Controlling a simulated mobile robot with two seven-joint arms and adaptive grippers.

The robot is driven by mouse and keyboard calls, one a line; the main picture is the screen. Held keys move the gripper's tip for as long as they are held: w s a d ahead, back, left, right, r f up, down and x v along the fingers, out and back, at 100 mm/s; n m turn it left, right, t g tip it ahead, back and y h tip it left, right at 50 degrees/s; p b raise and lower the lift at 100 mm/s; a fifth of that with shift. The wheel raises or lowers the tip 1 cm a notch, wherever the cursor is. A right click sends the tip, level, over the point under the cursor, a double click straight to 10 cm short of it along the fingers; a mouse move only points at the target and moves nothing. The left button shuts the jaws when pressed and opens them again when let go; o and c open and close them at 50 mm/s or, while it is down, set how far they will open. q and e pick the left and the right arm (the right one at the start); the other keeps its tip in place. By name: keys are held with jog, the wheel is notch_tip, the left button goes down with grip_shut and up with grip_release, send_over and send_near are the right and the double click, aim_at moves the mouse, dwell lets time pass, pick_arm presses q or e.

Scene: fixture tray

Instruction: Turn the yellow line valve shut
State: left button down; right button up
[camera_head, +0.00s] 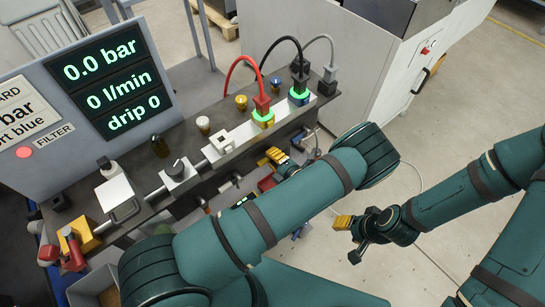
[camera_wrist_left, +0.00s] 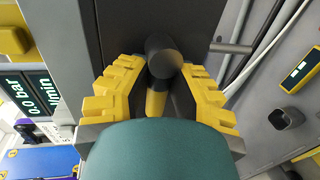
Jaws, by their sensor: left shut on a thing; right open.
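In the left wrist view, the yellow fingers of my left gripper (camera_wrist_left: 160,95) are shut on a yellow handle (camera_wrist_left: 156,103) with a dark round end (camera_wrist_left: 163,57). One finger lies on each side of it. In the head view my left gripper (camera_head: 275,162) is at the front side of the bench, partly hidden behind my own arm, and the handle cannot be made out there. My right gripper (camera_head: 352,238) is open and empty, out over the floor to the right of the bench.
The bench top (camera_head: 150,150) carries fittings with red, black and grey hoses, and a yellow block (camera_head: 78,236) with a red lever at the near left. The display (camera_head: 110,80) reads 0.0 bar, 0 l/min, drip 0. A white cabinet (camera_head: 345,60) stands behind; floor at right is free.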

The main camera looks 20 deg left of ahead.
aim_at(266, 132)
pick_arm(q)
jog(key=shift+w+r, duration=0.25)
jog(key=c, duration=1.1)
grip_release()
jog(key=shift+o, duration=1.3)
jog(key=shift+f, duration=0.15)
jog(key=shift+s, duration=0.1)
notch_tip(266, 132, up, 10)
jog(key=shift+r, duration=0.1)
